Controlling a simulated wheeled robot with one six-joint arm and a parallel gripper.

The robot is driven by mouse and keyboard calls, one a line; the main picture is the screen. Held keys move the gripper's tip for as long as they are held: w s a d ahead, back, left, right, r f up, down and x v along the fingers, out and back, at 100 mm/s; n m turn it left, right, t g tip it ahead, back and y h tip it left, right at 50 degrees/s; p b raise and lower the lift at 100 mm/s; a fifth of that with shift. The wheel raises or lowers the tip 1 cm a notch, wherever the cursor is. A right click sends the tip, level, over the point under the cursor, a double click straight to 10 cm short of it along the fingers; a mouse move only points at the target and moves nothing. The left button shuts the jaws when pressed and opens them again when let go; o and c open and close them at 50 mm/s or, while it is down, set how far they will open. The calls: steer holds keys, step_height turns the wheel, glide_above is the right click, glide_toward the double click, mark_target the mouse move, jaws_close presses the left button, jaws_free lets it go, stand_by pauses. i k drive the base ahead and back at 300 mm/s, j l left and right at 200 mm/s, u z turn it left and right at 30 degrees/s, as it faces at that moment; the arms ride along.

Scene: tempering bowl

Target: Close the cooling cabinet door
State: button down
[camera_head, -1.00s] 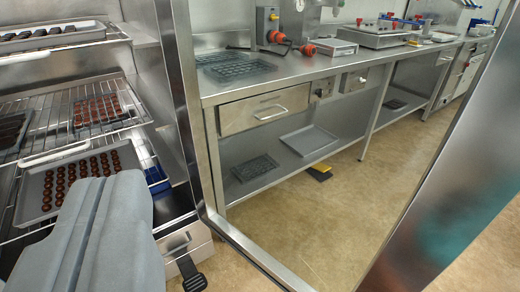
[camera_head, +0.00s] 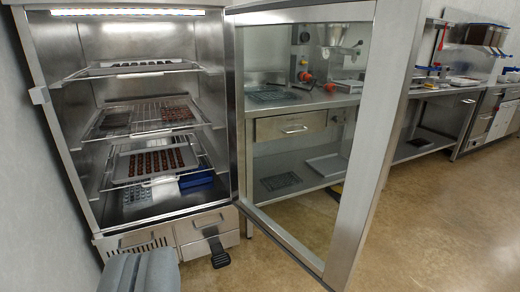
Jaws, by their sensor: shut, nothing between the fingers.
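The cooling cabinet (camera_head: 50,120) stands at the left with its inside lit and open to view. Its door (camera_head: 372,160) is a steel frame around a clear glass pane. The door stands wide open, swung out to the right from the cabinet's right side, with its free edge nearest me. My gripper (camera_head: 138,268) is at the bottom left, in front of the cabinet's base. Its grey fingers are together and empty, apart from the door. The tips look clear of the cabinet, though the exact gap is hard to tell.
Wire shelves in the cabinet hold trays of chocolates (camera_head: 155,163). A steel workbench (camera_head: 310,102) stands behind the door, partly seen through the glass. The floor (camera_head: 440,220) right of the door is free.

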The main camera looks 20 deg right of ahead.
mark_target(398, 32)
steer(key=l+u, duration=0.15)
steer(key=u, duration=0.3)
steer(key=l+u, duration=0.2)
steer(key=u, duration=0.2)
steer(key=l+u, duration=0.2)
steer(key=u, duration=0.25)
steer(key=k+l, duration=0.1)
steer(key=l, duration=1.2)
steer(key=k+l, duration=0.15)
steer(key=l, duration=0.5)
steer(key=k+l, duration=0.1)
steer(key=l, duration=0.55)
steer(key=k+l, duration=0.1)
steer(key=l, duration=1.15)
steer(key=k, duration=0.05)
